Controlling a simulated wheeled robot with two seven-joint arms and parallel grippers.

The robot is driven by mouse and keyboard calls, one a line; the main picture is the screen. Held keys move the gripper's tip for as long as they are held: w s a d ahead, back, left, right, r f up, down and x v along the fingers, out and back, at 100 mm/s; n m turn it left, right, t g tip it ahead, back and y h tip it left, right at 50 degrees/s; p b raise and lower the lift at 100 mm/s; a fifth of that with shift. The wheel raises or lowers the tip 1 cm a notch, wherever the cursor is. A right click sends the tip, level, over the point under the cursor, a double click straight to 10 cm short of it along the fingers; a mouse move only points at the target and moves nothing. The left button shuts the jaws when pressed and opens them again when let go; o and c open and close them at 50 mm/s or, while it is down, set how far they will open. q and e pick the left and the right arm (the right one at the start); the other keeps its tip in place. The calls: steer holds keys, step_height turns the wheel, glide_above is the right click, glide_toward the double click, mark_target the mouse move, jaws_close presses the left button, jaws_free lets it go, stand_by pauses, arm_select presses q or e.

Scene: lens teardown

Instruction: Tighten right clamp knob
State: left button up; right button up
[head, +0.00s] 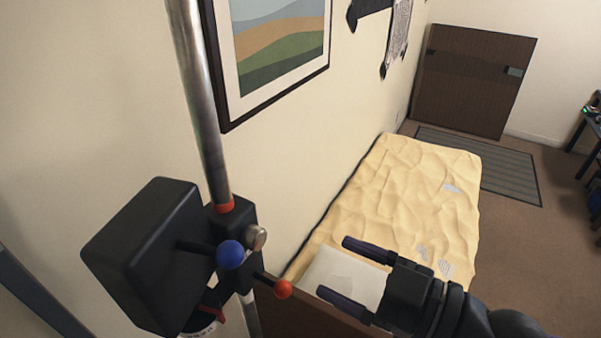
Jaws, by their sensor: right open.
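A black clamp block (228,216) sits on a vertical metal pole (203,110) at the left of the head view. Several knobs stick out of it: a blue ball knob (230,254), a round metal knob (256,237) and an orange-red ball knob (283,289) on a short dark rod, farthest right. I cannot tell for certain which one is the right clamp knob. My right gripper (333,267) is open and empty, to the right of the knobs, its two dark fingers pointing left toward them. It appears apart from the orange-red knob. My left gripper is not in view.
A large black box-shaped head (150,255) is beside the clamp on the left. A framed picture (277,45) hangs on the wall behind. A bed with a yellow cover (410,190) and a white pillow (340,275) lies beyond my right gripper.

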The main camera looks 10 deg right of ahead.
mark_target(261, 240)
steer(key=p+x, duration=0.1)
steer(key=x, duration=0.2)
steer(key=s+p+x, duration=0.1)
steer(key=p+x, duration=0.1)
steer(key=x, duration=0.1)
steer(key=a+r+p+x, duration=0.1)
steer(key=p+x, duration=0.1)
steer(key=x, duration=0.1)
steer(key=shift+s, duration=0.15)
steer(key=shift+w+a+p, duration=0.2)
steer(key=shift+a+p, duration=0.15)
steer(key=shift+a, duration=0.1)
steer(key=shift+f, duration=0.15)
steer(key=shift+c, duration=0.5)
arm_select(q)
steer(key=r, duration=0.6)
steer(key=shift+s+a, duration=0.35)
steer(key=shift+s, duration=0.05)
arm_select(e)
jaws_close()
